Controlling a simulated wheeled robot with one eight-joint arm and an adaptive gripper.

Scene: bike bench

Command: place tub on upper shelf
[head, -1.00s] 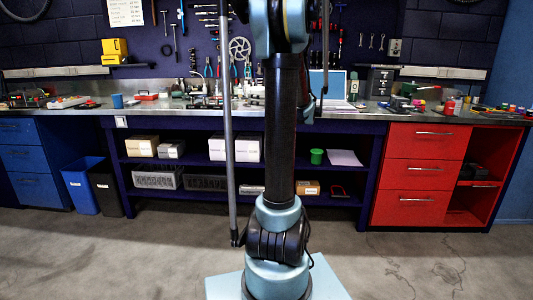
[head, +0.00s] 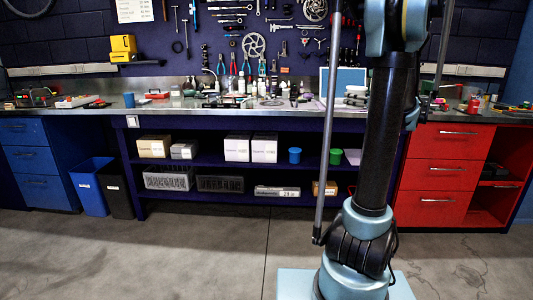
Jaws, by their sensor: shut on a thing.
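A green tub (head: 335,157) and a blue tub (head: 294,155) stand side by side on the upper shelf (head: 210,163) under the workbench, right of two white boxes. Another small blue tub or cup (head: 129,100) stands on the bench top at the left. My arm rises in front of the bench at the right and runs out of the top of the picture. My gripper and anything in it are not in view. My arm hides part of the shelf's right end.
The upper shelf also holds several boxes (head: 237,148). Grey baskets (head: 167,178) and low boxes sit on the lower shelf. A red drawer cabinet (head: 445,170) stands right, blue drawers (head: 38,165) and bins (head: 90,187) left. The floor (head: 200,250) in front is clear.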

